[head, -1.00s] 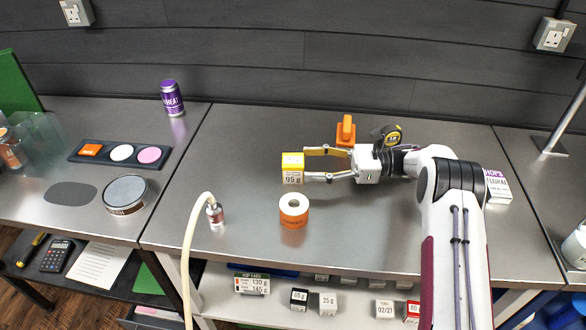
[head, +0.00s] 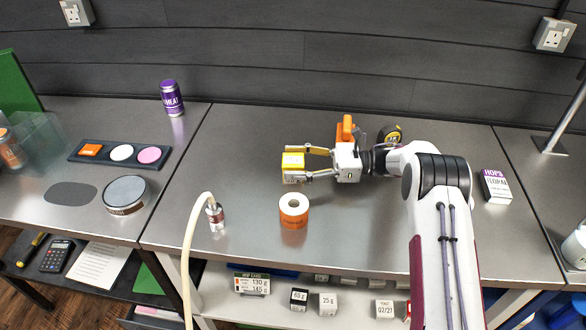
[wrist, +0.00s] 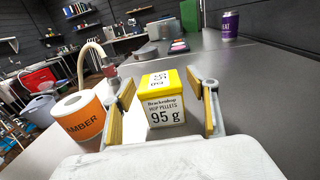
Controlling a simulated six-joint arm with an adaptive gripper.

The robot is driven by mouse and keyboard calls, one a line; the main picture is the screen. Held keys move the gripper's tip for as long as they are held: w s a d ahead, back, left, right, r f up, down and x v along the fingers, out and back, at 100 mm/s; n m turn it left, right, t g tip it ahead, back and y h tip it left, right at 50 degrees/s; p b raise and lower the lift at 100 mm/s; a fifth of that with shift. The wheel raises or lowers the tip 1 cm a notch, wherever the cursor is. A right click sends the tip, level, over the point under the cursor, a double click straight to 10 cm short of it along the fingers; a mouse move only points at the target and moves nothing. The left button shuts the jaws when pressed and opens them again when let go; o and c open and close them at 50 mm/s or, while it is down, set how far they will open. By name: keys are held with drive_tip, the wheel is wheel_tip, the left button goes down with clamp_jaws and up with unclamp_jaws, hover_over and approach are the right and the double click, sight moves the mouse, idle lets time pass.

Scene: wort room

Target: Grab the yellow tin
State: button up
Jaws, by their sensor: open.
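The yellow tin (head: 292,162) stands upright on the steel bench, and its label reads 95 g in the wrist view (wrist: 164,105). My gripper (head: 302,163) reaches in from the right with its jaws open. In the wrist view my gripper (wrist: 166,100) has one finger on each side of the tin, with a gap showing on the right. The left finger is close to the tin, and I cannot tell whether it touches. The fingers partly hide the tin in the head view.
An orange-labelled roll (head: 294,211) stands just in front of the tin. An orange object (head: 345,131) and a tape measure (head: 390,135) sit behind my arm. A hose with a metal end (head: 215,216) is at front left. A hops box (head: 496,187) lies right. Bench left of the tin is clear.

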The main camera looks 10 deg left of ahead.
sight(295, 159)
drive_tip(key=c, duration=1.3)
drive_tip(key=shift+r, duration=0.15)
drive_tip(key=shift+r, duration=4.9)
